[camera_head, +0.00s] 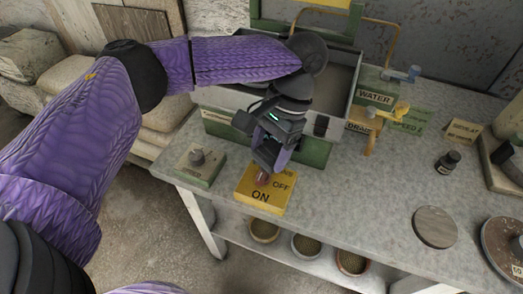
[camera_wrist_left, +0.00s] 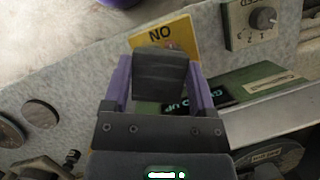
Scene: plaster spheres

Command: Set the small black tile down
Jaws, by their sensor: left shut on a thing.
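The tile covers part of the yellow plate (camera_wrist_left: 178,31) in that view. In the head view the tile is hard to tell from the dark gripper. I cannot tell whether it touches anything below. My right gripper is not in view.
A green box with a knob (camera_head: 203,167) stands left of the plate. Behind is a grey tank (camera_head: 340,85) with a green WATER box (camera_head: 376,98) and a yellow DRAIN valve (camera_head: 370,140). A dark jar (camera_head: 447,161) and round disc (camera_head: 434,227) stand right. The table's middle is clear.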

